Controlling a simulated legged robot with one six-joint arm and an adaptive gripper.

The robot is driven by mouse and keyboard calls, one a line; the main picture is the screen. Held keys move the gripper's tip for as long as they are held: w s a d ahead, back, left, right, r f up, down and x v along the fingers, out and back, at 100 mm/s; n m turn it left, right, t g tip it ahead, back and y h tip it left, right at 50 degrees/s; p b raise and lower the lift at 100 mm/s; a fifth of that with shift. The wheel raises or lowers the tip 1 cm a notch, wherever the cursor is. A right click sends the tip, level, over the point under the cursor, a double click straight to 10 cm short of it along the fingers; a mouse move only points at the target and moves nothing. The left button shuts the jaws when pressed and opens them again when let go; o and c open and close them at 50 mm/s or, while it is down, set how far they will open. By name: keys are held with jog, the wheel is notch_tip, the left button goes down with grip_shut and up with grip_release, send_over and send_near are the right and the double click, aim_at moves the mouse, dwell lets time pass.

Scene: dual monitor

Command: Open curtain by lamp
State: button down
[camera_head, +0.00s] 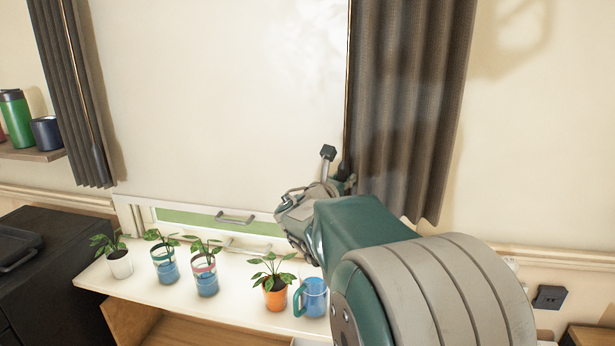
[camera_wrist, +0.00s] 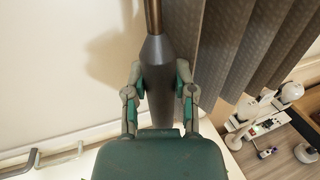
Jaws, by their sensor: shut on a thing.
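The right dark curtain (camera_head: 410,110) hangs gathered in folds; it also shows in the wrist view (camera_wrist: 240,50). A thin brown rod (camera_head: 348,75) runs down its left edge and ends in a dark grey tapered handle (camera_wrist: 157,75). My gripper (camera_wrist: 158,88) is shut on this handle, one finger on each side. In the head view my gripper (camera_head: 338,182) is at the curtain's lower left edge, partly hidden by my arm. The left dark curtain (camera_head: 70,95) hangs apart at the far left. A white lamp (camera_wrist: 290,92) stands at right in the wrist view.
A white shelf (camera_head: 130,283) below holds several potted plants, including one in an orange pot (camera_head: 275,295), and a blue mug (camera_head: 314,297). A green-striped frame with a metal handle (camera_head: 235,218) is behind them. The pale area between the curtains is clear.

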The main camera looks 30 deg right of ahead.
jog(key=s+d, duration=0.5)
jog(key=shift+s+d, duration=0.25)
jog(key=shift+s, duration=0.1)
jog(key=shift+c, duration=2.1)
grip_release()
jog(key=shift+a, duration=0.1)
jog(key=v, duration=1.2)
